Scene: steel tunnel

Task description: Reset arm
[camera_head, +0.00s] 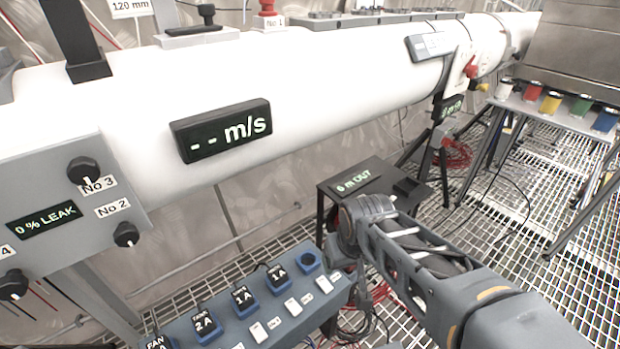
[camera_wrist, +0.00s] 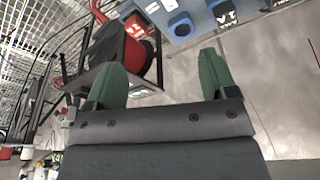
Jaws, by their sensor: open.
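My arm (camera_head: 430,270) reaches from the lower right of the head view toward the middle, and its wrist end is beside the blue socket panel. My gripper (camera_wrist: 162,78) shows in the wrist view with two green fingertips set wide apart and nothing between them. In the head view the fingers are hidden behind the arm. The gripper appears to touch nothing.
A blue panel (camera_head: 318,308) with plugs and switches stands below the arm's end. A small black table (camera_head: 345,185) labelled "0 m OUT" is behind it. A large white pipe (camera_head: 330,75) crosses the back. Coloured cans (camera_head: 551,103) stand at right. Grated floor lies between.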

